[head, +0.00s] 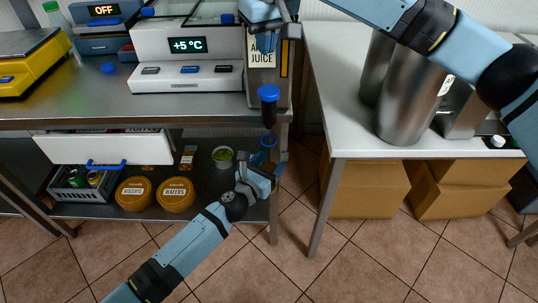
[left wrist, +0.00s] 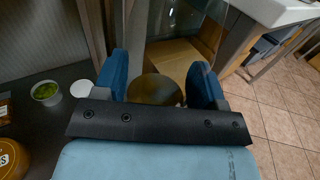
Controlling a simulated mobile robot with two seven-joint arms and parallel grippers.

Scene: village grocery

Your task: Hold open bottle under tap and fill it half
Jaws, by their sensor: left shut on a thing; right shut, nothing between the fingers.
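The juice dispenser (head: 263,82) stands at the right end of the counter. Its tap (head: 269,94) has a blue top and a dark body below it, over the counter's front edge. My left gripper (head: 269,157) is below the tap, shut on the bottle. The bottle is hard to make out in the head view. In the left wrist view its clear wall and a round brownish area (left wrist: 155,90) show between the blue fingers; I cannot tell the liquid level. My right gripper (head: 266,38) is shut and empty in front of the dispenser's upper part.
The lower shelf holds a green-filled cup (head: 222,156), biscuit and wafer tins (head: 176,194) and a crate (head: 80,185). A white disc (left wrist: 81,88) lies by the cup. A white table (head: 345,137) with steel containers (head: 414,105) stands right, cardboard boxes (head: 368,190) beneath.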

